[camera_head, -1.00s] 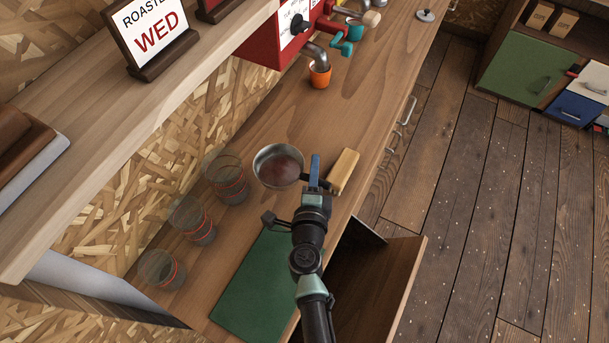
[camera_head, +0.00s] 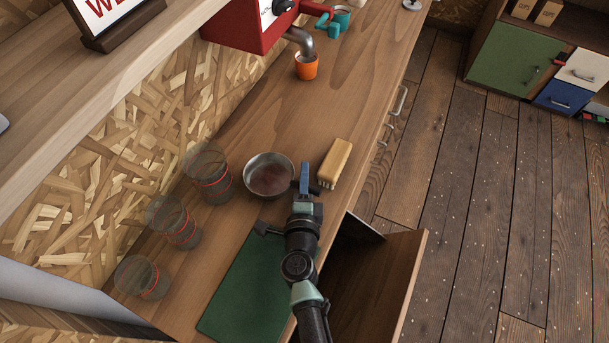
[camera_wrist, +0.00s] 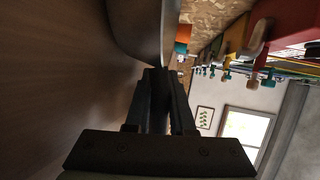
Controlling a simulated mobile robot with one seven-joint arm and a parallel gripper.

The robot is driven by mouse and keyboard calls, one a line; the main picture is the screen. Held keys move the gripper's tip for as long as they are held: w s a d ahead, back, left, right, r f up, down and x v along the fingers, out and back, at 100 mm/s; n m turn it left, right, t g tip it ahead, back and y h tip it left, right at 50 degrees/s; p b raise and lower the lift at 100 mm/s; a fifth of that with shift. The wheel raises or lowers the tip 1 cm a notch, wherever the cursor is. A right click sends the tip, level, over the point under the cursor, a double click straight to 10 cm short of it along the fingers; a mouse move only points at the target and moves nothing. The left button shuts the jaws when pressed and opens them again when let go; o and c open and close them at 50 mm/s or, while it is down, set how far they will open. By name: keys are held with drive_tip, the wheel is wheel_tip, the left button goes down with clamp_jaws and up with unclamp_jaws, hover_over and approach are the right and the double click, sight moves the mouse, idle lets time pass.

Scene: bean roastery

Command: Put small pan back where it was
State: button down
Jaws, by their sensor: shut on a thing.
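The small pan (camera_head: 269,176) is a round metal pan with a dark reddish-brown inside. It is upright over the wooden counter, between the clear glasses and the brush. My gripper (camera_head: 304,178) is at the pan's right side, shut on its dark handle (camera_head: 316,190). In the wrist view my gripper (camera_wrist: 160,88) has its fingers closed around the handle, and the pan's grey wall (camera_wrist: 145,30) is just beyond them. The fingers hide most of the handle. I cannot tell whether the pan touches the counter.
A wooden brush (camera_head: 336,163) lies right of the pan. Several clear glasses with red bands (camera_head: 209,176) line the left. A green mat (camera_head: 243,290) lies nearer. An orange cup (camera_head: 306,67) stands under the red machine's spout. An open drawer (camera_head: 378,285) juts out right.

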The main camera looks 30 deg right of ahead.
drive_tip(key=c, duration=1.1)
unclamp_jaws()
drive_tip(key=shift+f, duration=0.1)
drive_tip(key=shift+o, duration=0.2)
drive_tip(key=shift+s+r, duration=0.1)
drive_tip(key=shift+r, duration=0.1)
drive_tip(key=p+v, duration=0.1)
drive_tip(key=v, duration=1)
drive_tip(key=shift+s+a, duration=0.25)
drive_tip(key=shift+s, duration=0.1)
